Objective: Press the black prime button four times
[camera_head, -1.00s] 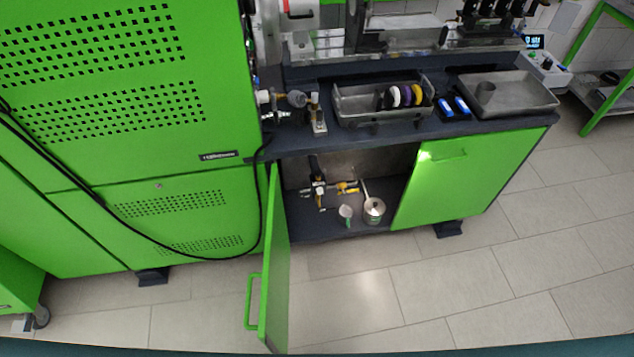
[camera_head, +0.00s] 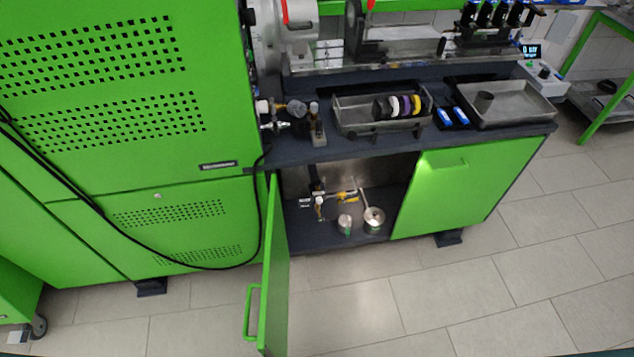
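I cannot make out a black prime button anywhere in the head view. A small light-grey control box (camera_head: 541,78) with a lit display (camera_head: 531,50) and a dark knob stands at the right end of the bench. Its small controls are too small to tell apart. Neither of my grippers is in view.
A tall green cabinet (camera_head: 110,110) fills the left. The dark bench (camera_head: 370,148) carries a metal bin (camera_head: 365,127) of coloured rings and a metal tray (camera_head: 520,105). A green door (camera_head: 272,280) stands open into the tiled floor space; the floor (camera_head: 400,310) is otherwise clear.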

